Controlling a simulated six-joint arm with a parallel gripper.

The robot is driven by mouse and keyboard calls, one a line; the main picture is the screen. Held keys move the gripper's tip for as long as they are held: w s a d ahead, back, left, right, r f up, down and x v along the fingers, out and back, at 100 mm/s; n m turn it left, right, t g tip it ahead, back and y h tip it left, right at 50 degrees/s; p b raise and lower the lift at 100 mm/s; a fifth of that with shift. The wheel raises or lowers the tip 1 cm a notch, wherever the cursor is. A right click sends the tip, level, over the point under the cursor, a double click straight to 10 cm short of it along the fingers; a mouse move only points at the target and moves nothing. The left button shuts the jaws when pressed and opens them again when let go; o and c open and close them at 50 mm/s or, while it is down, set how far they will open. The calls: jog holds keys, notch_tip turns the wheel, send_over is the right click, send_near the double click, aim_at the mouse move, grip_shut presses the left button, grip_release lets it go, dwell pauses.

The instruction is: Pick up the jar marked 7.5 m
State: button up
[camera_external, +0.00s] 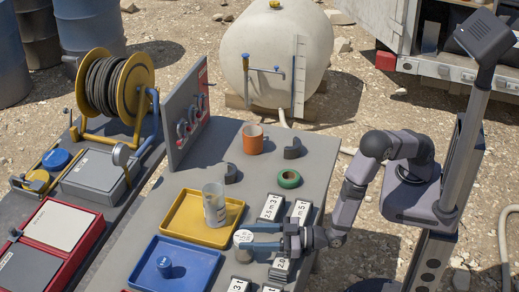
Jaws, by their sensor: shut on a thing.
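My gripper (252,239) reaches left over the grey table, its two bluish fingers shut around a small jar with a pale grey top (243,237). The jar's marking is too small to read, and its lower part is partly hidden by the fingers. A clear jar with a whitish label (214,207) stands upright in the yellow tray (183,232); its marking cannot be read either.
A blue tray (143,283) holds a small blue-capped item (165,266). Dark holders with white number cards (271,207) surround my gripper. An orange cup (253,139), green tape roll (288,179) and upright grey panel (186,118) stand farther back.

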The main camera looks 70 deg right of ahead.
jog(key=shift+r, duration=0.15)
jog(key=shift+r+b, duration=0.55)
jog(key=shift+r, duration=4.35)
